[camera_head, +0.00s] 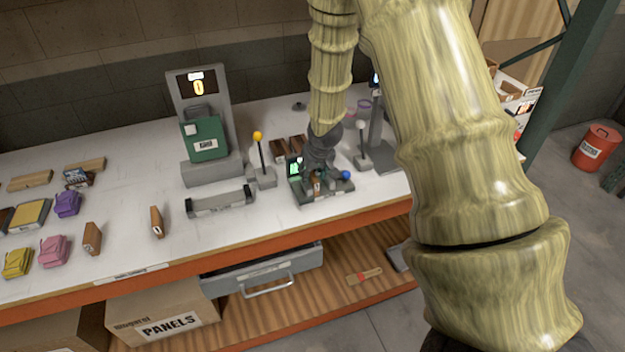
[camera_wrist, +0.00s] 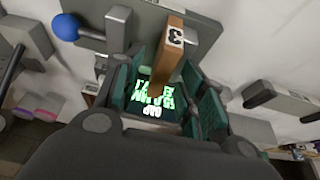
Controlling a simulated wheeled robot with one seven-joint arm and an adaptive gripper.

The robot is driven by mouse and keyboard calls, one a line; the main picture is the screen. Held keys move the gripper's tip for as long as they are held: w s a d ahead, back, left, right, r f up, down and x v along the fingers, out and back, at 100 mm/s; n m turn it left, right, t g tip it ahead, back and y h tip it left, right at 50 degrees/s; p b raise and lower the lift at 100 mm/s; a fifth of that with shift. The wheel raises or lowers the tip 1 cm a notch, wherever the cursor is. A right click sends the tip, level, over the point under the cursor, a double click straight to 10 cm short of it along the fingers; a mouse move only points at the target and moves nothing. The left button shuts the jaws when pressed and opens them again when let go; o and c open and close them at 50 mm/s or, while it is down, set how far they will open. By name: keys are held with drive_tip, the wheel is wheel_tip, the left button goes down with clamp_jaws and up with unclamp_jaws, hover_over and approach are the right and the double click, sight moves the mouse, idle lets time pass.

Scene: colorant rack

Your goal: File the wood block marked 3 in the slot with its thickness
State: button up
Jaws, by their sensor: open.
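The brown wood block marked 3 (camera_wrist: 172,50) stands in a small grey measuring fixture (camera_head: 335,190) with a blue knob; its marked end faces the wrist camera. In the head view the block (camera_head: 316,184) is a small brown upright piece below my gripper. My gripper (camera_wrist: 165,88) is open, with its green-padded fingers on either side of the block; I cannot tell whether they touch it. In the head view my gripper (camera_head: 316,160) is over the fixture and partly hides it. I cannot make out a slot marked with a thickness.
A lit green display (camera_head: 295,168) is on the fixture. A yellow-knobbed lever (camera_head: 258,150), a grey tray (camera_head: 220,203) and a scale-like machine (camera_head: 205,130) stand to the left. Dark brown pieces (camera_head: 287,148) lie behind.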

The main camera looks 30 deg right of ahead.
drive_tip(key=shift+c, duration=0.4)
clamp_jaws()
drive_tip(key=shift+r, duration=0.15)
